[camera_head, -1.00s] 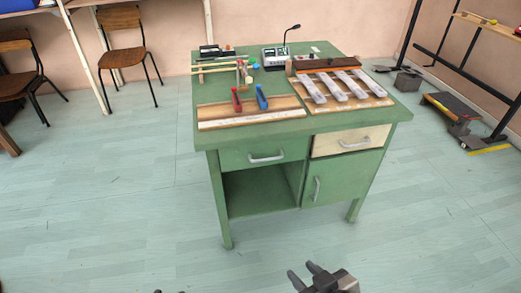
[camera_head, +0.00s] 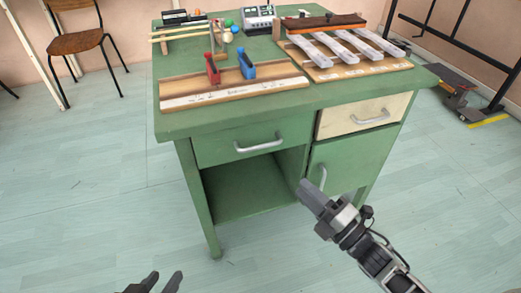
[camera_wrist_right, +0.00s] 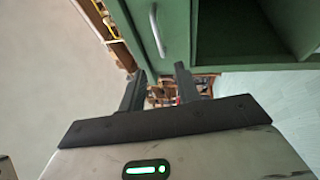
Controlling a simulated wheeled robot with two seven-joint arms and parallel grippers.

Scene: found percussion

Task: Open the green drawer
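The green drawer (camera_head: 215,150) is in the upper left front of the green desk (camera_head: 185,125), with a silver bar handle (camera_head: 258,147). It looks closed, flush with the front. My right gripper (camera_head: 305,190) is raised before the desk, below and right of that handle, near the green door (camera_head: 335,160). In the right wrist view its two fingers (camera_wrist_right: 160,85) are apart with nothing between them. The door handle (camera_wrist_right: 157,30) shows beyond them. My left gripper (camera_head: 162,283) is at the bottom edge, fingers apart and empty, well short of the desk.
A cream drawer (camera_head: 345,120) sits right of the green one. An open compartment (camera_head: 245,185) lies below the green drawer. The desktop holds a wooden board (camera_head: 235,93) with red and blue pieces and a bar instrument (camera_head: 350,45). The floor (camera_head: 100,200) left of the desk is clear.

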